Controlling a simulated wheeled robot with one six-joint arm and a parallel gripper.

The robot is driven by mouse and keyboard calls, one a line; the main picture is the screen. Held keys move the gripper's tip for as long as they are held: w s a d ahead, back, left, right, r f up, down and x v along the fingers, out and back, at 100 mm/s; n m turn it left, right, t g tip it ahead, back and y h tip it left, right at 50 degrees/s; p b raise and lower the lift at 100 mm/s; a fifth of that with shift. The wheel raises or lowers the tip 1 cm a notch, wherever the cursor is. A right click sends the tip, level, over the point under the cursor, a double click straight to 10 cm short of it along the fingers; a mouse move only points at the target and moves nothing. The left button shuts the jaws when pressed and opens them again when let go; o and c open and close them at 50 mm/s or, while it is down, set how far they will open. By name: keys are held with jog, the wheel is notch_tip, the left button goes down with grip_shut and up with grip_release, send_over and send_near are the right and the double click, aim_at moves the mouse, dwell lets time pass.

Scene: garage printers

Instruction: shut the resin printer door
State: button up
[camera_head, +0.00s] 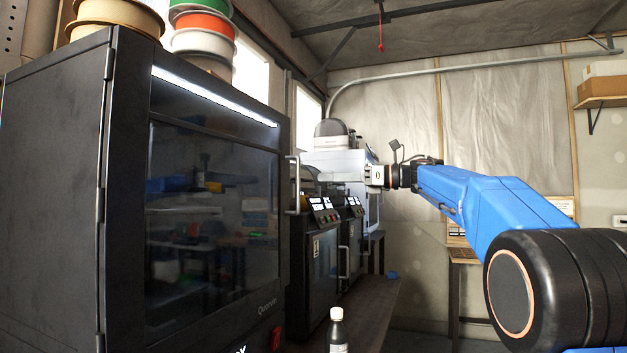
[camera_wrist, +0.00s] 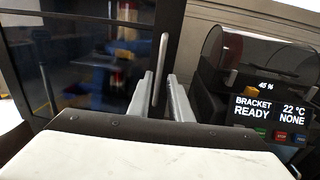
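A tall black printer cabinet (camera_head: 60,200) stands at the left of the head view, with a dark glass door (camera_head: 212,225) and an upright bar handle (camera_head: 293,185) on its right side. The door looks shut or nearly so; any gap is hard to judge. The wrist view shows a dark glass door (camera_wrist: 105,60) with a pale bar handle (camera_wrist: 161,60). My gripper (camera_wrist: 161,80) is open there, one finger on each side of the handle's line, the left finger nearer. Whether it touches the bar is unclear. In the head view my fingertips cannot be made out.
A printer with a lit display (camera_wrist: 270,110) stands right of the door in the wrist view. Smaller dark printers (camera_head: 318,255) line the bench (camera_head: 375,300) beyond the cabinet. A bottle (camera_head: 337,330) stands in front. Filament spools (camera_head: 203,40) sit on top of the cabinet.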

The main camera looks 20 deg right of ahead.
jog(key=v, duration=0.8)
jog(key=shift+a, duration=0.1)
notch_tip(320, 180, up, 5)
jog(key=a+m+t+h, duration=0.1)
jog(key=a+m+t, duration=0.1)
jog(key=m+t, duration=0.55)
jog(key=s+d+f+m+h, duration=0.2)
jog(key=s+f+m+h, duration=0.3)
jog(key=f+m, duration=0.5)
jog(key=s+d+f+m+g+h, duration=0.1)
jog(key=s+d+f+m+h, duration=0.2)
jog(key=f+m+h, duration=0.7)
jog(key=s+d+f+m+h, duration=0.25)
jog(key=s+f+m, duration=0.25)
jog(key=f+m, duration=0.5)
jog(key=s+a+f+m+g+y, duration=0.1)
jog(key=s+a+f+m+g, duration=0.2)
jog(key=s+f, duration=0.5)
jog(key=s+a+f+m+g+y, duration=0.1)
jog(key=s+a+f+m+g, duration=0.3)
jog(key=s+f, duration=0.5)
jog(key=s+a+f+m+g+y, duration=0.1)
jog(key=s+a+f+m+g, duration=0.2)
jog(key=s+f, duration=0.6)
notch_tip(320, 180, down, 4)
jog(key=shift+a+r+g, duration=0.1)
jog(key=shift+a+g, duration=0.1)
jog(key=shift+g, duration=0.15)
